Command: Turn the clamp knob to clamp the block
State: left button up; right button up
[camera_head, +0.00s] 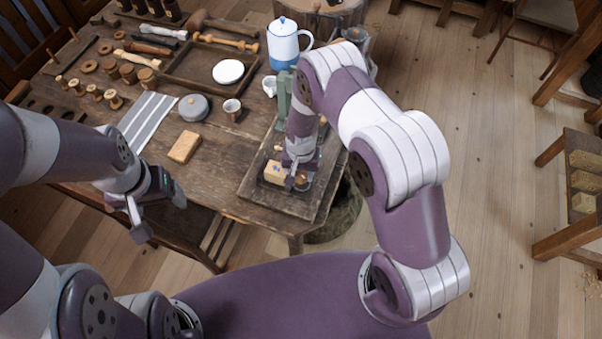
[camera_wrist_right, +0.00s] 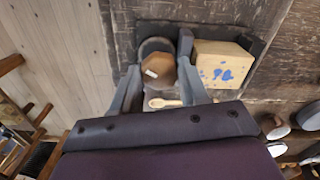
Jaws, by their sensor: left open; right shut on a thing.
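The block (camera_wrist_right: 222,66) is pale wood with blue marks and sits between the dark jaws of the clamp (camera_wrist_right: 185,44) in the right wrist view. In the head view the block (camera_head: 274,171) shows just left of my right gripper (camera_head: 301,181). The clamp knob (camera_wrist_right: 160,70) is brown and faceted with a pale mark on it. My right gripper (camera_wrist_right: 160,90) has its fingers on both sides of the knob and is shut on it. My left gripper (camera_head: 160,212) is open and empty, off the table's front edge. My right arm hides part of the clamp in the head view.
A wooden board (camera_head: 251,188) lies under the clamp. A sponge-like tan block (camera_head: 184,146), a grey lidded pot (camera_head: 194,107), a cup (camera_head: 232,108) and a striped cloth (camera_head: 150,118) lie to the left. A blue and white pot (camera_head: 284,44) stands farther back.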

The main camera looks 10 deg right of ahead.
jog(key=m+b, duration=0.1)
jog(key=m, duration=0.2)
jog(key=shift+f+m, duration=0.1)
jog(key=shift+m, duration=0.3)
jog(key=m+b, duration=0.1)
jog(key=m, duration=0.3)
jog(key=shift+m, duration=0.3)
jog(key=m+b, duration=0.1)
jog(key=m, duration=0.3)
jog(key=shift+m+b, duration=0.5)
jog(key=shift+m, duration=1.6)
jog(key=o, duration=0.8)
jog(key=shift+c, duration=0.2)
